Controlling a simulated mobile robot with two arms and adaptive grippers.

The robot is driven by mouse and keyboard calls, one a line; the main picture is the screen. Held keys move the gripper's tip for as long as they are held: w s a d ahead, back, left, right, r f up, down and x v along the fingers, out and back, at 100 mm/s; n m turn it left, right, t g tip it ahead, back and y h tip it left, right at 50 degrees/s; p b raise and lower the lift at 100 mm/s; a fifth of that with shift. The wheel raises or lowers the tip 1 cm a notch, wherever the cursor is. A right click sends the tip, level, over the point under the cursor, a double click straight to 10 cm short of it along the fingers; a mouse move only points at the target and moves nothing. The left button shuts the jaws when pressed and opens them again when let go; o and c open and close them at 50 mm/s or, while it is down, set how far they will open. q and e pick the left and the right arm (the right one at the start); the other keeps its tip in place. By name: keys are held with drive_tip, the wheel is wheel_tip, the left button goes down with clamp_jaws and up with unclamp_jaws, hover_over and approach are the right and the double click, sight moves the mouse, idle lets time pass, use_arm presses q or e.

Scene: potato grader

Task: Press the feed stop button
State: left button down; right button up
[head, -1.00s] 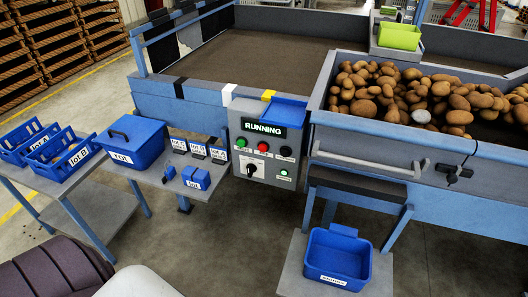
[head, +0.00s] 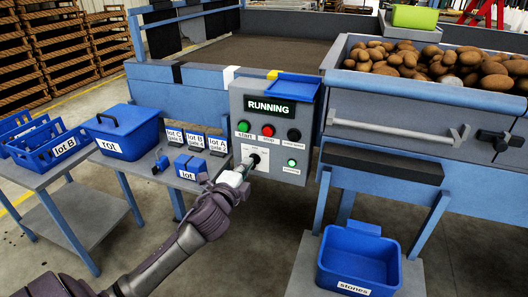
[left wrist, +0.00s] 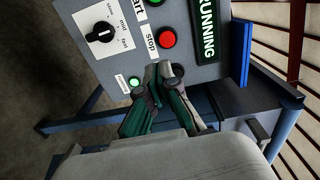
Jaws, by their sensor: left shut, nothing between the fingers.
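The grey control panel (head: 236,104) carries a lit RUNNING display (head: 269,108). The red stop button (head: 267,130) sits between the green start button (head: 243,126) and a black button (head: 293,134). In the left wrist view the red stop button (left wrist: 167,39) is clear and unobstructed, just beyond the fingertips. My left gripper (head: 244,164) is shut and empty in front of the panel's lower left, below the stop button. It also shows in the left wrist view (left wrist: 160,74), with no visible contact with the stop button. My right gripper is out of view.
A speed knob (left wrist: 103,32) and a lit green lamp (head: 292,162) are on the same panel. A small table with a blue lidded box (head: 124,132) and lot tags stands left. A blue stones bin (head: 359,258) stands at lower right. A grey bar (head: 390,127) runs right of the panel.

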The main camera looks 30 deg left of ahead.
sight(267, 132)
use_arm(q)
drive_tip(key=shift+d+r, duration=0.1)
drive_tip(key=shift+r, duration=0.5)
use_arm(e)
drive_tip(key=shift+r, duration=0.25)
use_arm(q)
drive_tip(key=b+x, duration=0.1)
drive_tip(key=x, duration=1.1)
drive_tip(key=shift+w, duration=0.35)
drive_tip(key=shift+w+b, duration=0.3)
drive_tip(key=shift+w, duration=0.3)
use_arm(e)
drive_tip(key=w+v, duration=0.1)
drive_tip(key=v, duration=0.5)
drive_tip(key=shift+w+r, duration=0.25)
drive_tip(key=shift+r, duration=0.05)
use_arm(q)
drive_tip(key=shift+r, duration=0.15)
